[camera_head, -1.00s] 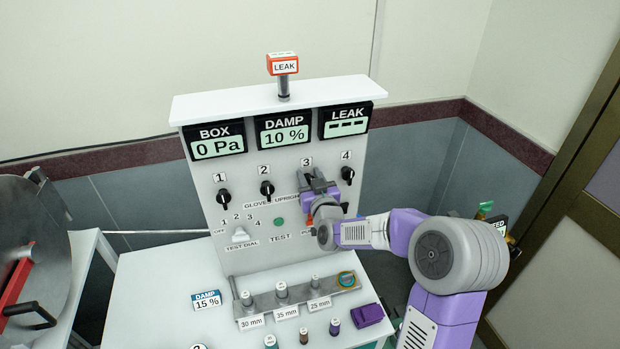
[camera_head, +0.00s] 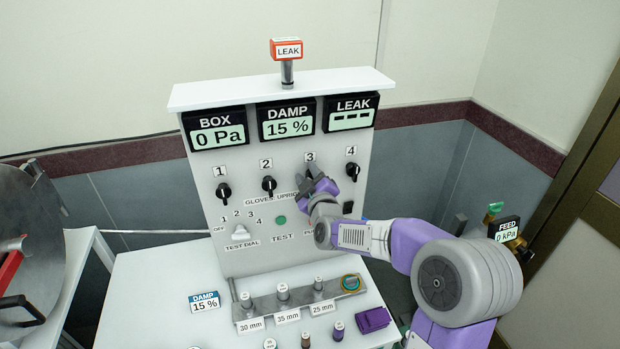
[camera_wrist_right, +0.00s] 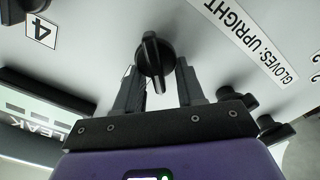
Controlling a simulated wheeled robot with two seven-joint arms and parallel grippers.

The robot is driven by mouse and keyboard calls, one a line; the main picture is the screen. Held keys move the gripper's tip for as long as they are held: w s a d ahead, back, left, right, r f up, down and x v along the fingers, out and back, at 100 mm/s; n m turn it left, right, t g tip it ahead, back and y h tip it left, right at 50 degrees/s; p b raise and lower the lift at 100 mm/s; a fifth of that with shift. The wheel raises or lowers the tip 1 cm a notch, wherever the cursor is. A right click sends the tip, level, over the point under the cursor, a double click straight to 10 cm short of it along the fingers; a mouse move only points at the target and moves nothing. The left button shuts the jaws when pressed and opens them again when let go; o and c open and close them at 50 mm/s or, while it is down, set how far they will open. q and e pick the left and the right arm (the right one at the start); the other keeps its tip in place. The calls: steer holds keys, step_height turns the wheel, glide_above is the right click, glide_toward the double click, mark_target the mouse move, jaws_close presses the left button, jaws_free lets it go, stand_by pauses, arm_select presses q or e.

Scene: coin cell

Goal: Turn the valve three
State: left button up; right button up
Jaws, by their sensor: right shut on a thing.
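Valve three is a black knob (camera_wrist_right: 155,57) with a raised bar and a light pointer line; it shows between the fingers in the right wrist view. In the head view it sits under the label 3 (camera_head: 310,157) and is mostly hidden by my right gripper (camera_head: 317,187). My right gripper, also in the right wrist view (camera_wrist_right: 158,88), is shut on this knob at the white panel (camera_head: 235,262). The DAMP display (camera_head: 287,122) reads 15 %, and the DAMP card (camera_head: 204,302) on the bench also reads 15 %. My left gripper is not in view.
Knobs one (camera_head: 223,192), two (camera_head: 269,185) and four (camera_head: 352,171) flank valve three on the panel. The BOX display (camera_head: 217,132) reads 0 Pa and the LEAK display (camera_head: 351,115) shows dashes. Several small posts and a purple block (camera_head: 373,320) stand on the bench below.

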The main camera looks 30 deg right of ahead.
steer(key=n, duration=0.3)
steer(key=f+n, duration=0.1)
steer(key=n, duration=0.1)
steer(key=shift+w+a+n, duration=0.1)
steer(key=shift+a+n, duration=0.2)
steer(key=shift+f+n, duration=0.25)
steer(key=shift+n, duration=1.55)
steer(key=o, duration=1)
steer(key=v, duration=0.7)
steer(key=shift+s+a, duration=0.1)
steer(key=shift+s, duration=0.2)
